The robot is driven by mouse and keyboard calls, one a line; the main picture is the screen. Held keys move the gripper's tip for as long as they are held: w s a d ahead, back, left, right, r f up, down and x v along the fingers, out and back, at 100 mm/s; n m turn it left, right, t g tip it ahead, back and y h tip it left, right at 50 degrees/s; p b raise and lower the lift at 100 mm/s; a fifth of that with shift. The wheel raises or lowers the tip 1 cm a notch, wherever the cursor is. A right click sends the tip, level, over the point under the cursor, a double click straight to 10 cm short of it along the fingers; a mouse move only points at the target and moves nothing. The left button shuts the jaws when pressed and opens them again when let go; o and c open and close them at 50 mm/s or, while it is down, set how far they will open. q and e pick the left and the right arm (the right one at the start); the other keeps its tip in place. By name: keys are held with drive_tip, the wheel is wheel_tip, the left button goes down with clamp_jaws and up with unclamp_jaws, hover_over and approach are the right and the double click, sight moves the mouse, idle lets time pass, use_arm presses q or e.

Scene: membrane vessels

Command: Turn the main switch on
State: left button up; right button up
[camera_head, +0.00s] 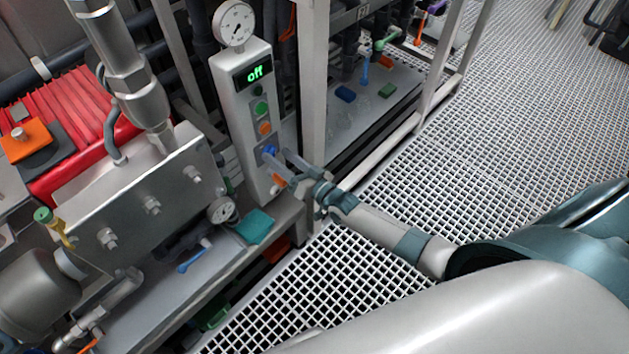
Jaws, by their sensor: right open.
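The grey control box (243,108) stands upright at the top centre-left. Its small display (254,74) reads "off" in green. Below it are a green button (261,108), an orange button (265,128) and a blue knob (269,151), which looks like the main switch. My right gripper (279,163) is open, with its fingertips at the blue knob on the box's lower front. Whether the fingers touch the knob I cannot tell. An orange part (278,180) is partly hidden behind the fingers. My left gripper is not in view.
A round gauge (234,23) sits on top of the box. A metal block with bolts (150,200) and pipes stands at the left. A white frame post (314,90) rises just right of the box. The grating floor (520,130) at the right is clear.

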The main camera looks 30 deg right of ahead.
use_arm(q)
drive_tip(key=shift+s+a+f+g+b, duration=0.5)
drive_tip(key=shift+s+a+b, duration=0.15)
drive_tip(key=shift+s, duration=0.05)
use_arm(e)
drive_tip(key=v, duration=1.6)
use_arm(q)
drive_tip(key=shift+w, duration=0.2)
